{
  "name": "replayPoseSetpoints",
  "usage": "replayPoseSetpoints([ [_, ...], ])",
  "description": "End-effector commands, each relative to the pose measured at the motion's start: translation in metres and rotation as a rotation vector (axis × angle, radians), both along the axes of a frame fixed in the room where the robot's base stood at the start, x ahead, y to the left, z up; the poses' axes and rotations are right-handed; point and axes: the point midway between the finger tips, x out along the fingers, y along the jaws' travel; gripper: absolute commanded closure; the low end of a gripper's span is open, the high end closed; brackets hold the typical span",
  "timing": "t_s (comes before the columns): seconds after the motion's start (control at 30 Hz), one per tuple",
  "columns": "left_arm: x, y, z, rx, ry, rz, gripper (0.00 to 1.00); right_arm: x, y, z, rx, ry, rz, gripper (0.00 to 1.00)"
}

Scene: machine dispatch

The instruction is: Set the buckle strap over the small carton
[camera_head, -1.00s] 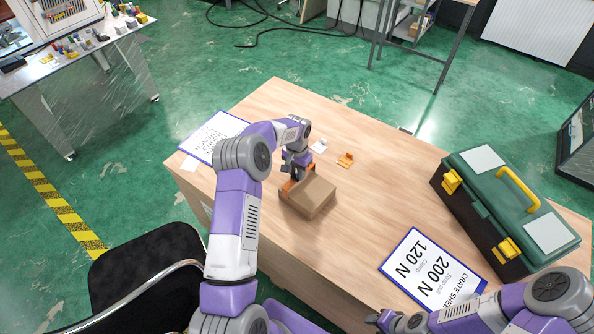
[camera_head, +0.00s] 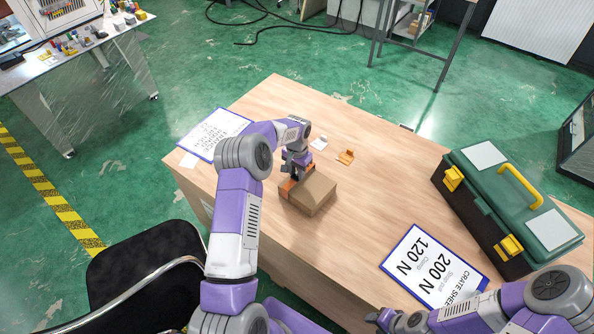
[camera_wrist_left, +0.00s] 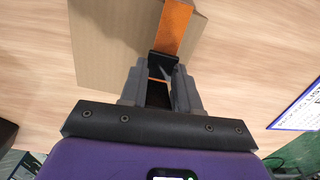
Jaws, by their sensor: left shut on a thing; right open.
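The small carton (camera_head: 308,199) is a brown box on the wooden table, below my left gripper. The buckle strap (camera_head: 287,188) is an orange band with a black buckle. In the left wrist view the strap (camera_wrist_left: 172,30) lies across the carton (camera_wrist_left: 112,42), near its right edge in that picture. My left gripper (camera_head: 294,176) is shut on the strap at the black buckle, whose end shows between the fingers (camera_wrist_left: 160,80). The gripper hides part of the strap, and I cannot see its far end. My right gripper (camera_head: 386,320) is open and empty at the table's front edge.
A green and black toolbox (camera_head: 505,205) stands at the right of the table. The crate sheet (camera_head: 432,268) lies in front of it. An orange piece (camera_head: 345,157) and a white piece (camera_head: 318,143) lie behind the carton. Another sheet (camera_head: 215,135) lies at the left.

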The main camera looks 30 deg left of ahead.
Motion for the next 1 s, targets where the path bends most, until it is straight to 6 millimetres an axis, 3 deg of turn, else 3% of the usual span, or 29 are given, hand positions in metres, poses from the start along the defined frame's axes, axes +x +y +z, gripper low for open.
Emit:
replayPoseSetpoints([
  [0.8, 0.000, 0.000, -0.017, 0.000, -0.001, 0.000, 1.00, 0.000, 0.000, -0.012, 0.000, 0.000, 0.000, 0.57],
  [0.83, 0.000, 0.000, -0.017, 0.000, -0.001, 0.000, 0.67, 0.000, 0.000, -0.012, 0.000, 0.000, 0.000, 0.57],
  [1.0, 0.000, 0.000, -0.016, 0.000, -0.001, 0.000, 0.41, 0.000, 0.000, -0.011, 0.000, 0.000, 0.000, 0.57],
])
